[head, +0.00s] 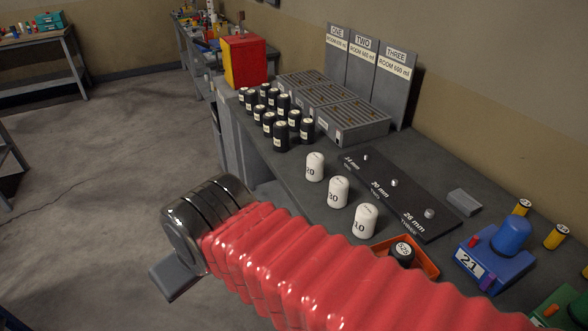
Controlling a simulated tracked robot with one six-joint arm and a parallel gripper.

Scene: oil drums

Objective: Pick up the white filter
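Three white filters stand upright in a row on the grey bench: a far one (315,167), a middle one (338,193) and a near one (365,222). Each has a dark number on it, too small to read surely. The task does not say which one is meant. My arm, in a red bellows sleeve, crosses the lower picture. My gripper (175,281) shows only as a grey piece below the arm's dark end, left of the bench and well apart from the filters. Its fingers are mostly hidden, so its opening cannot be told.
Several black cylinders (280,134) stand behind the filters, before slotted grey boxes (347,121). A dark board (400,193) with sized studs lies right of the filters. An orange tray (427,266) holds a black cylinder. A blue device (494,261) stands right. Open floor lies left.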

